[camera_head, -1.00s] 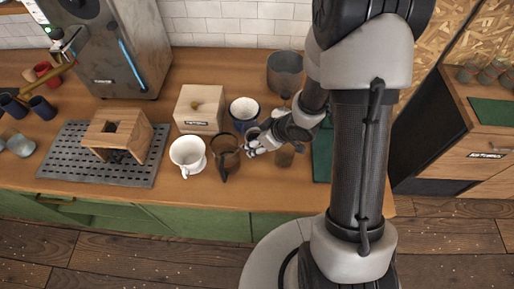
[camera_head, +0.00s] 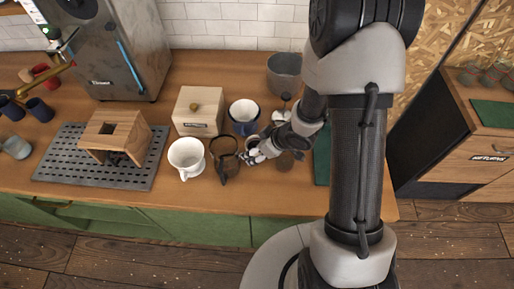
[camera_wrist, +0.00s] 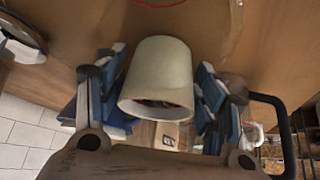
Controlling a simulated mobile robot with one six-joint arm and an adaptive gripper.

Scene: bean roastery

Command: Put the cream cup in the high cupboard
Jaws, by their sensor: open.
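The cream cup (camera_wrist: 160,75) fills the middle of the wrist view, its mouth toward the bottom of the picture and its inside dark. It stands on the wooden counter, and that view appears upside down. My gripper (camera_wrist: 160,98) is open, with one blue-padded finger on each side of the cup; I cannot tell whether either pad touches it. In the head view my gripper (camera_head: 256,154) is low over the counter, right of the brown mug, and largely hides the cup (camera_head: 252,141).
A white cup (camera_head: 186,157) and a brown mug (camera_head: 224,162) stand close on the left. A blue-and-white mug (camera_head: 244,113), a wooden box (camera_head: 198,110) and a grey pot (camera_head: 285,72) stand behind. A wooden stand (camera_head: 115,133) sits on a perforated tray (camera_head: 70,175). The high cupboard is not visible.

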